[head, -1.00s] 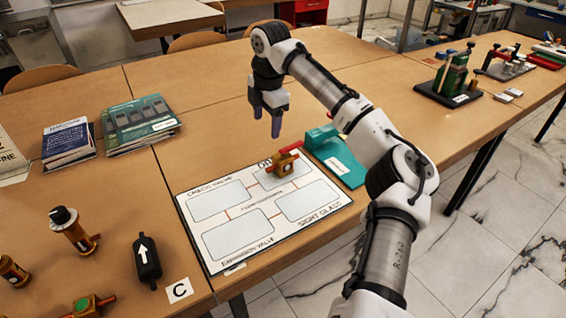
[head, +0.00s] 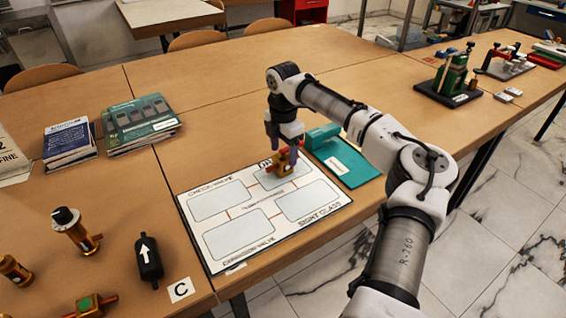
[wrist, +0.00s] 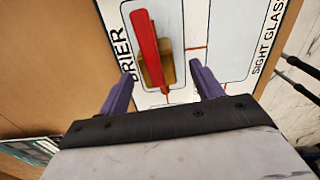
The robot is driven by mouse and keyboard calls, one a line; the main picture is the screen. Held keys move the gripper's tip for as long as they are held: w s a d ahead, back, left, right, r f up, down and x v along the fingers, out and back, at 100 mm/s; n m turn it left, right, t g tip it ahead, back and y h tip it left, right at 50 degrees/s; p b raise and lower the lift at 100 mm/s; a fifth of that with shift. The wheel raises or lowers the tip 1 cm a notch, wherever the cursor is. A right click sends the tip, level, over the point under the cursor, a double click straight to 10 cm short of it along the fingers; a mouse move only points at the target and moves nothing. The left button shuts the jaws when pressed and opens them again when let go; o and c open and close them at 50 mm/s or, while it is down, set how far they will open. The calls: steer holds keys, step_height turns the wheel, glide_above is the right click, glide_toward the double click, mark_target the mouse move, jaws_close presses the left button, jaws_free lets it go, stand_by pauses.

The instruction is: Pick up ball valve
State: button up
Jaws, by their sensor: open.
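The ball valve (head: 279,164) has a brass body and a red handle. It sits on the upper right outlined field of the white labelled board (head: 222,250). In the wrist view the ball valve (wrist: 147,50) lies ahead of and between the finger lines, its red lever on top. My gripper (head: 284,158) is open and just above the valve in the head view, partly covering it. In the wrist view the purple fingers of my gripper (wrist: 160,82) stand to either side of the valve's near end.
A teal stand (head: 340,160) is close to the right of the valve. A black cylinder with a white arrow (head: 147,258), a brass fitting with a black top (head: 75,230) and books (head: 138,122) are on the left. The table behind the board is clear.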

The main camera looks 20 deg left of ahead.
steer(key=shift+w+a+f, duration=0.1)
steer(key=shift+f, duration=1.55)
steer(key=c, duration=1.2)
steer(key=shift+c, duration=0.3)
steer(key=shift+r, duration=0.15)
